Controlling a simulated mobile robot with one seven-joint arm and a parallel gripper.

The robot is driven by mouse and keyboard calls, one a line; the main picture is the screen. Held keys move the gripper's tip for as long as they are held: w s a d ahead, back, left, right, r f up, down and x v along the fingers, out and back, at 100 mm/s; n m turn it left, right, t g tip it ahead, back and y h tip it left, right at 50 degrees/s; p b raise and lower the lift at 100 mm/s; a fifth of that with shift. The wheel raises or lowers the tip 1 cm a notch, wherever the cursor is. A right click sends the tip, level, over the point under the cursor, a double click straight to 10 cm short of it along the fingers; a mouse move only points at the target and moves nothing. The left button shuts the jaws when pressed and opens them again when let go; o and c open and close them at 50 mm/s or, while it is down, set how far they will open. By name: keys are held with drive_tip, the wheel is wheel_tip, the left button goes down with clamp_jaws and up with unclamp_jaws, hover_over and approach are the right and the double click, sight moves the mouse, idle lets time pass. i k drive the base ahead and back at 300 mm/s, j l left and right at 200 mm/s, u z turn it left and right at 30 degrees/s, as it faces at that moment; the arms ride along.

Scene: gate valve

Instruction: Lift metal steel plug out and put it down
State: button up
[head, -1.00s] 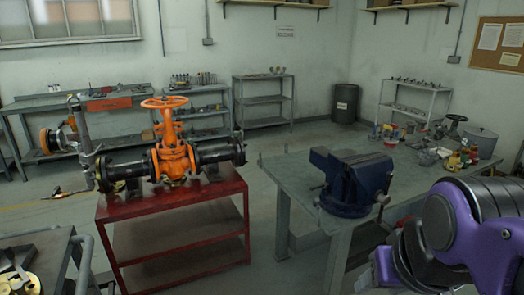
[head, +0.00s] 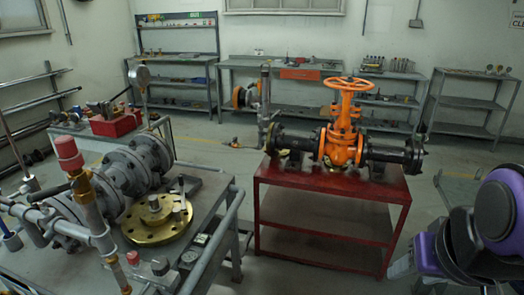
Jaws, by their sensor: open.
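A round brass-coloured flange (head: 140,232) lies on the grey workbench (head: 205,190) at the left. A small upright metal piece (head: 180,203) stands at its right side, and a short hub rises from its middle. The upright piece may be the steel plug, but it is too small to tell, and so is how it sits. Purple and black links of my arm show at the right edge, well apart from the flange. I cannot make out my gripper's fingers in this view.
Grey flanged pipework (head: 135,165) and a red-capped upright pipe (head: 69,152) crowd the bench's left side. A tubular rail (head: 215,240) runs along its near right side. An orange gate valve (head: 342,148) stands on a red table (head: 330,188). Floor shows between them.

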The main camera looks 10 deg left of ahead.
sight(155, 207)
drive_tip(key=i+u, duration=0.2)
drive_tip(key=u, duration=0.25)
drive_tip(key=i+u, duration=0.2)
drive_tip(key=u, duration=0.2)
drive_tip(key=i+l+u, duration=0.15)
drive_tip(key=u, duration=0.3)
drive_tip(key=i+l+u, duration=0.15)
drive_tip(key=u, duration=0.3)
drive_tip(key=i+l+u, duration=0.15)
drive_tip(key=l+u, duration=0.25)
drive_tip(key=i+l+u, duration=0.2)
drive_tip(key=u, duration=0.2)
drive_tip(key=i+l+u, duration=0.15)
drive_tip(key=u, duration=0.25)
drive_tip(key=k+l, duration=0.05)
drive_tip(key=l, duration=0.05)
